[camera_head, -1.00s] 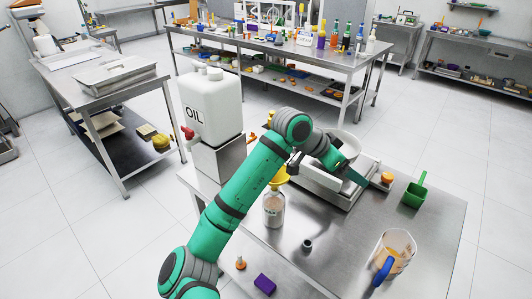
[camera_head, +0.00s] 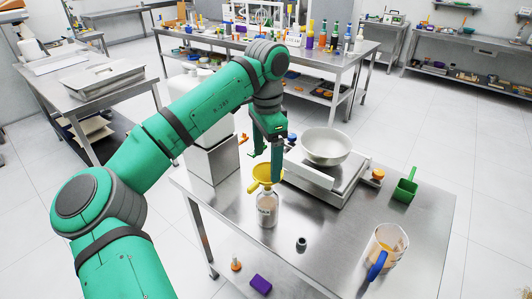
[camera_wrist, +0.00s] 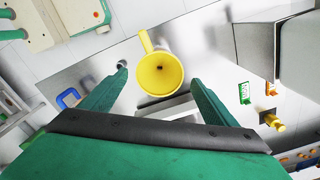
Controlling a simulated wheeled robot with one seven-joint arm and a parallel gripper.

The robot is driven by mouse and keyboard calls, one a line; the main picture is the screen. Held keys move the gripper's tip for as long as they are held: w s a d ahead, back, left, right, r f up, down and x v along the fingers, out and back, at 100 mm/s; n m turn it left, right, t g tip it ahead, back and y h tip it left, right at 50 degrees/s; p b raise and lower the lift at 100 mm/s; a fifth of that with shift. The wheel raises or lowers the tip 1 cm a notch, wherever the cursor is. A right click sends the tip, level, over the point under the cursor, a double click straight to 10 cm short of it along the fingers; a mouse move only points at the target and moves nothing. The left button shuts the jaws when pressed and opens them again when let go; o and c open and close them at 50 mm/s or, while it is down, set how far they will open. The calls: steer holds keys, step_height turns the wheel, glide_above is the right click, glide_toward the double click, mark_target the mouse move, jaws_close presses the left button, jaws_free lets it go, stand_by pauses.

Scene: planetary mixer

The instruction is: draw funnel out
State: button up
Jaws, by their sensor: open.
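The yellow funnel (camera_head: 262,176) sits in the neck of a clear bottle (camera_head: 267,212) on the steel table. In the wrist view the funnel (camera_wrist: 160,88) shows from above as a round cone with a handle tab pointing up and left. My gripper (camera_head: 274,178) points down at the funnel, its fingers partly overlapping it in the head view. In the wrist view my gripper (camera_wrist: 159,76) is open, with one finger on each side of the funnel and visible gaps between. The bottle is hidden beneath the funnel there. I cannot tell the fingers' exact height against the rim.
A metal bowl (camera_head: 326,146) stands on a scale (camera_head: 320,183) to the right. A white oil container (camera_head: 190,93) on a steel block (camera_head: 211,160) is at left, partly behind my arm. A small dark cap (camera_head: 302,244), a jug (camera_head: 385,248) and a green scoop (camera_head: 404,190) stand apart on the table.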

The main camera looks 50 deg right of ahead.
mark_target(267, 178)
step_height(267, 178, down, 9)
steer(key=shift+f, duration=0.1)
stand_by(0.3)
steer(key=c, duration=1.3)
steer(key=shift+o, duration=0.2)
steer(key=shift+r, duration=0.2)
steer(key=shift+r, duration=1.15)
steer(key=shift+r, duration=0.1)
steer(key=shift+r, duration=1.9)
